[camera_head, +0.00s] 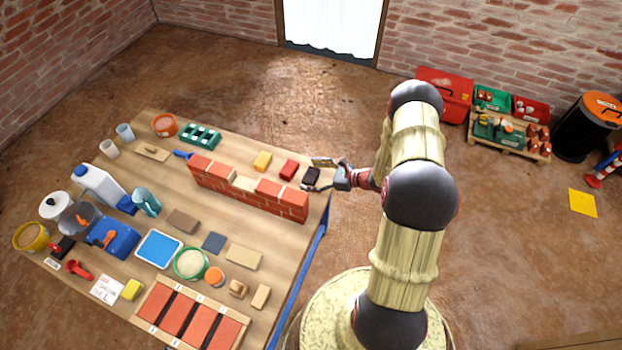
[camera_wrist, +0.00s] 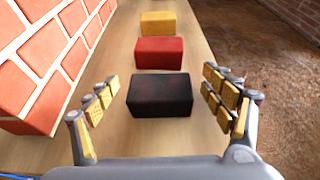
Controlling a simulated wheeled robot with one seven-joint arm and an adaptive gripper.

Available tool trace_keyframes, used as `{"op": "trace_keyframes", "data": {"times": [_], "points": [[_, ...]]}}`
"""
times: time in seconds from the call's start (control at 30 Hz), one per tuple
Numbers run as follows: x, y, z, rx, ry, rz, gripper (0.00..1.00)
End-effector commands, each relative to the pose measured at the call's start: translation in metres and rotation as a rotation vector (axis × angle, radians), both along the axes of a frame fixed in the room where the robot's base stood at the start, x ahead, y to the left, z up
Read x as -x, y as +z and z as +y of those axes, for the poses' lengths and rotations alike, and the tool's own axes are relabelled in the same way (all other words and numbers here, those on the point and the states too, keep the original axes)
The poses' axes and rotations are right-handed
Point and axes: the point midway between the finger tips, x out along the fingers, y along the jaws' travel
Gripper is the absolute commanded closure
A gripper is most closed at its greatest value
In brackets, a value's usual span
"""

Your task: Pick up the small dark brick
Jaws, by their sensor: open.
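The small dark brick (camera_wrist: 161,95) lies on the wooden table, centred between my fingers in the wrist view. It also shows near the table's right edge in the head view (camera_head: 311,175). My gripper (camera_wrist: 168,100) is open, with one padded finger on each side of the dark brick and a gap on both sides. In the head view my gripper (camera_head: 322,184) is low at the table's right edge, beside the brick. Whether the fingertips touch the table cannot be told.
A red brick (camera_wrist: 160,52) and a yellow brick (camera_wrist: 158,23) lie in a row beyond the dark one. A small brick wall (camera_head: 250,190) stands close on the left. The table's right edge (camera_head: 318,230) is near. Tools and tubs fill the table's left part.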

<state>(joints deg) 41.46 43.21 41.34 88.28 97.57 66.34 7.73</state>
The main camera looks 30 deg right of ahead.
Motion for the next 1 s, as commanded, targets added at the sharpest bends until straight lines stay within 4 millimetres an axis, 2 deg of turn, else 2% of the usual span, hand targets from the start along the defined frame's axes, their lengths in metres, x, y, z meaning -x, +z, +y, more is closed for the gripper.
{"op": "trace_keyframes", "data": {"times": [1.0], "points": [[0.0002,0.0005,-0.0001,0.001,0.0,-0.001,0.73]]}}
